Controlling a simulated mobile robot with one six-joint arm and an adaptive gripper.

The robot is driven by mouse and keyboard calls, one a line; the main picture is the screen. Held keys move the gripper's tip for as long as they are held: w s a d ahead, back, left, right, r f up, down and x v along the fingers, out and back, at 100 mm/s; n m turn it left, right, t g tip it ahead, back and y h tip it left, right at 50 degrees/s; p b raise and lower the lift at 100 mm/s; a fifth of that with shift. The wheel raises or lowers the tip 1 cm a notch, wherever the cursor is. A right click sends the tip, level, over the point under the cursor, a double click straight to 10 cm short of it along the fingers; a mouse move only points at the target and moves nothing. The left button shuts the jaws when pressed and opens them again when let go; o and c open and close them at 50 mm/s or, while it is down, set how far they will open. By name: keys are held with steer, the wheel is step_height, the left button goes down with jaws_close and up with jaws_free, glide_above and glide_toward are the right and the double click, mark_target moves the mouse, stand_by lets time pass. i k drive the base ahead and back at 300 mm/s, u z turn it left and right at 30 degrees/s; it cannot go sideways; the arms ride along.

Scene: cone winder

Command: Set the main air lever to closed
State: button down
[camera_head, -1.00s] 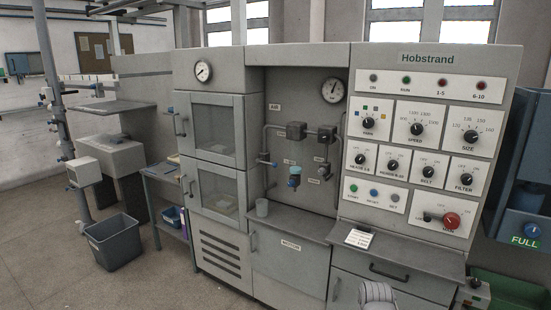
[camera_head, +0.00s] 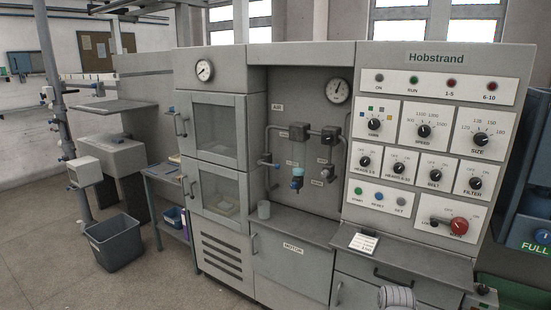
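The main air lever is not clearly identifiable at this size. The recess marked AIR (camera_head: 276,107) in the middle of the machine holds grey pipes, two dark block fittings and a hanging blue-topped bowl (camera_head: 297,177). A small valve-like fitting (camera_head: 268,161) sits on the left pipe, with a small label beside it. Another fitting (camera_head: 329,172) sits on the right pipe. I cannot tell which position any lever is in. A rounded grey part, likely of my arm, shows at the bottom edge. My gripper's fingers are not in view.
The Hobstrand panel (camera_head: 436,58) with knobs and a red main switch (camera_head: 459,226) stands right of the recess. A grey bin (camera_head: 117,243) stands on the open floor at left.

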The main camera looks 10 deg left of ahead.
mark_target(260, 162)
steer(key=i, duration=0.95)
steer(key=u, duration=0.05)
